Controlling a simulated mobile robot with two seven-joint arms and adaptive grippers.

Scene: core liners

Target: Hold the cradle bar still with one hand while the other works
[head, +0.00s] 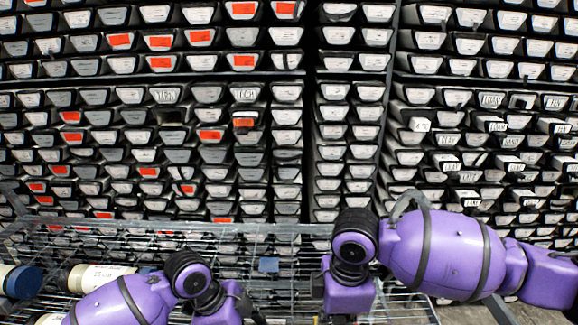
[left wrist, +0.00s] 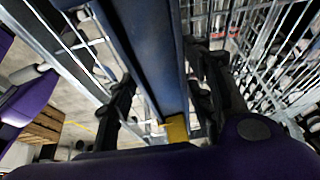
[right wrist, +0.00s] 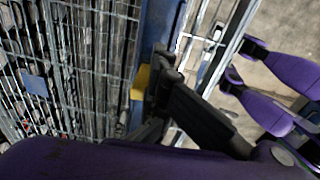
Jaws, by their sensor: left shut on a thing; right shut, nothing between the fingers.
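A long blue-grey bar (left wrist: 150,50), which I take to be the cradle bar, runs between the fingers of my left gripper (left wrist: 160,72) in the left wrist view. That gripper is shut on it. A yellow piece (left wrist: 177,129) shows by the bar near the palm. In the right wrist view, my right gripper (right wrist: 162,62) is shut and empty. Its fingertips are close to the blue bar (right wrist: 157,28) and the yellow piece (right wrist: 140,80); I cannot tell if they touch. In the head view both grippers are hidden below my purple arms.
A wire-mesh cart (head: 270,228) stands in front of me. Pale core liners (head: 100,277) with dark caps lie at its left. Behind it, tall racks hold many labelled trays (head: 285,115), some with orange labels. Wooden pallets (left wrist: 45,122) stand on the concrete floor.

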